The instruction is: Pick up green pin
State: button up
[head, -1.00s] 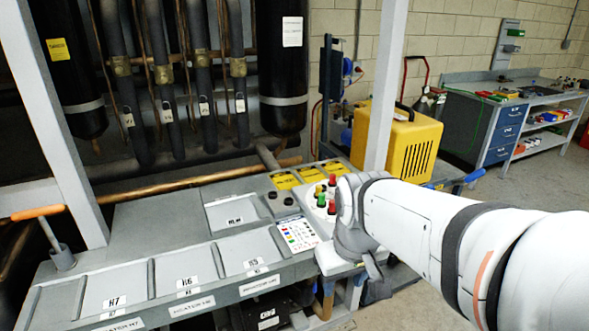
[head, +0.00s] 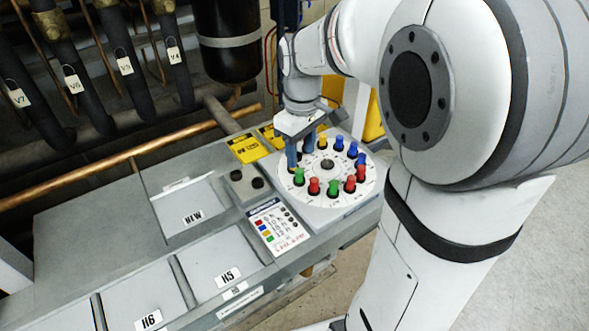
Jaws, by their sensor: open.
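A round white dial plate (head: 345,200) carries a ring of coloured pins around a dark centre knob. A green pin (head: 299,177) stands upright at its left side and another green pin (head: 333,187) at its front, between red pins. My gripper (head: 298,158) points down over the rear left part of the ring, just behind the left green pin. It is open, and no pin shows clearly held in it. The gripper and its fingers hide part of the ring's rear left.
Red pins (head: 314,186), blue pins (head: 351,150) and a yellow pin (head: 323,143) stand close together on the ring. Labelled trays (head: 215,265) line the bench front.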

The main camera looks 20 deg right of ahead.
aim_at(300, 171)
notch_tip(300, 171, down, 5)
jog(key=shift+a+f, duration=0.1)
jog(key=shift+f, duration=0.05)
jog(key=shift+c, duration=0.2)
grip_shut()
dwell(0.3)
